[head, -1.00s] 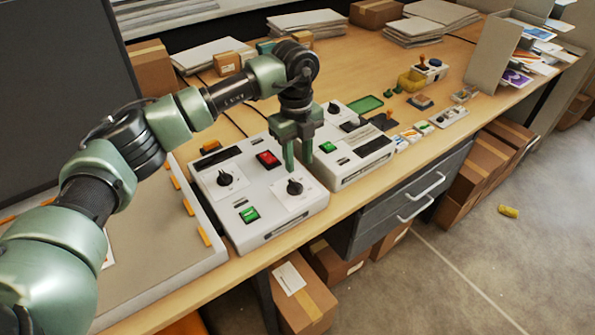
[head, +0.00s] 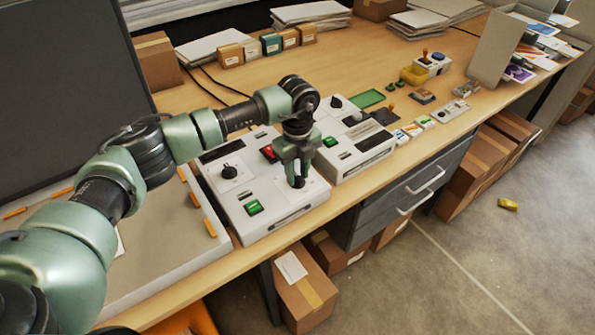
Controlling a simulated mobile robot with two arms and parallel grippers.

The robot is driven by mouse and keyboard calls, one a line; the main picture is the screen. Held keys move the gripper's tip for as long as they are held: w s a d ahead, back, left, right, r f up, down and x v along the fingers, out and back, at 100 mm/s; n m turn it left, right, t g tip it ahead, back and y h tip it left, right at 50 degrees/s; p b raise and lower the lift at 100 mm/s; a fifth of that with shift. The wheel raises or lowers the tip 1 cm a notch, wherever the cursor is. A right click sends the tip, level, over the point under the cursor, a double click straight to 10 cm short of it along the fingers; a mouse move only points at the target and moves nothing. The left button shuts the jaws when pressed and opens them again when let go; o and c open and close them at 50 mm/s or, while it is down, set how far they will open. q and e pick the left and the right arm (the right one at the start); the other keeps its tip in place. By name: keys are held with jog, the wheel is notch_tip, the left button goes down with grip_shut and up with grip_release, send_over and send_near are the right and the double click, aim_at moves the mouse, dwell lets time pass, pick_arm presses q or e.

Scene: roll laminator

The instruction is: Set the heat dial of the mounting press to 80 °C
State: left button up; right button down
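A white control unit (head: 262,188) with two black dials, a red switch (head: 269,152) and a green switch (head: 253,207) stands at the table's front edge. One dial (head: 230,172) is at its left rear. The other dial (head: 298,182) is at its right front, partly hidden by my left gripper (head: 298,178). That gripper points down with its fingers around this dial and looks open; contact cannot be made out. Dial markings are too small to read, and I cannot tell which unit is the mounting press. My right gripper is not in view.
A second white unit (head: 352,150) with a dial (head: 336,102) stands close on the right. A flat bed with orange tabs (head: 210,228) lies to the left, under my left arm. Small boxes (head: 271,44) and paper stacks (head: 310,14) stand behind.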

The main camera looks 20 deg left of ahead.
pick_arm(q)
grip_shut()
jog(key=shift+f+m+b, duration=0.15)
jog(key=shift+m+b, duration=0.95)
jog(key=shift+b, duration=0.15)
jog(key=m+b, duration=0.2)
jog(key=shift+m, duration=0.3)
jog(key=m+b, duration=0.3)
jog(key=shift+m, duration=0.3)
jog(key=shift+r+m+b, duration=0.2)
jog(key=shift+m+b, duration=1.1)
jog(key=shift+m, duration=0.4)
jog(key=shift+o, duration=1.5)
grip_release()
